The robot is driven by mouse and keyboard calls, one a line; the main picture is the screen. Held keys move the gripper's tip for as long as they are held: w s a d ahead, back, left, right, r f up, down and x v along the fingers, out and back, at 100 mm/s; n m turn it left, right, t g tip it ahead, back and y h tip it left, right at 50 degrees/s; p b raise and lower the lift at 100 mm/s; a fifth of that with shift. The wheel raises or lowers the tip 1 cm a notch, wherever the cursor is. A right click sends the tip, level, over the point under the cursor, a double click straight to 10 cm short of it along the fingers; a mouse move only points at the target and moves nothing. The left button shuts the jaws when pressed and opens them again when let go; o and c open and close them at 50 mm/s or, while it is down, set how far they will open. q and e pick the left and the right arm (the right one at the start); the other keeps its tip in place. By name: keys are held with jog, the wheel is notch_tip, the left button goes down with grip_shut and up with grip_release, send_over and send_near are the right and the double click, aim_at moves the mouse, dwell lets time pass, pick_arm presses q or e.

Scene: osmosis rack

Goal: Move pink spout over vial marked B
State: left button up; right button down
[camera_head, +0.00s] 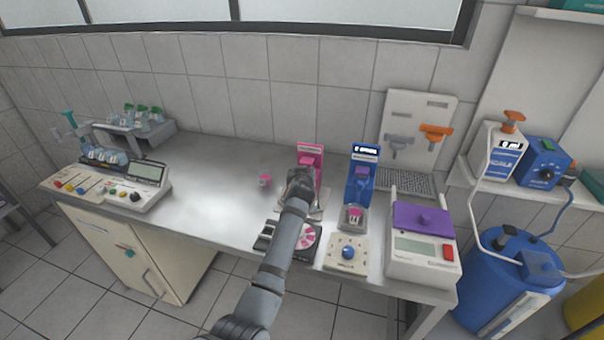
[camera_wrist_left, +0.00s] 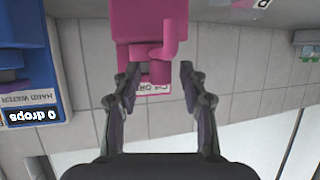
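The pink dispenser stand (camera_head: 311,152) stands at the back middle of the bench in the head view. Its pink spout (camera_wrist_left: 148,68) shows in the left wrist view, seen upside down, in front of the gap between my fingertips. My left gripper (camera_wrist_left: 159,76) is open, its fingers apart on either side of the spout; contact cannot be told. In the head view, my left arm hides the stand's lower front. A small pink-topped vial (camera_head: 265,180) stands left of the stand. Another pink-topped vial (camera_head: 354,213) sits before the blue stand. No letter B is readable. My right gripper is not in view.
The blue stand (camera_head: 361,178) is close right of the pink one. A pink-and-white disc device (camera_head: 309,238), a blue-knob box (camera_head: 347,253) and a purple-lidded meter (camera_head: 422,245) line the front. The bench (camera_head: 205,185) is clear on the left middle.

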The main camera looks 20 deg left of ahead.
pick_arm(q)
notch_tip(320, 180, up, 10)
dwell(0.6)
jog(key=shift+f, duration=0.1)
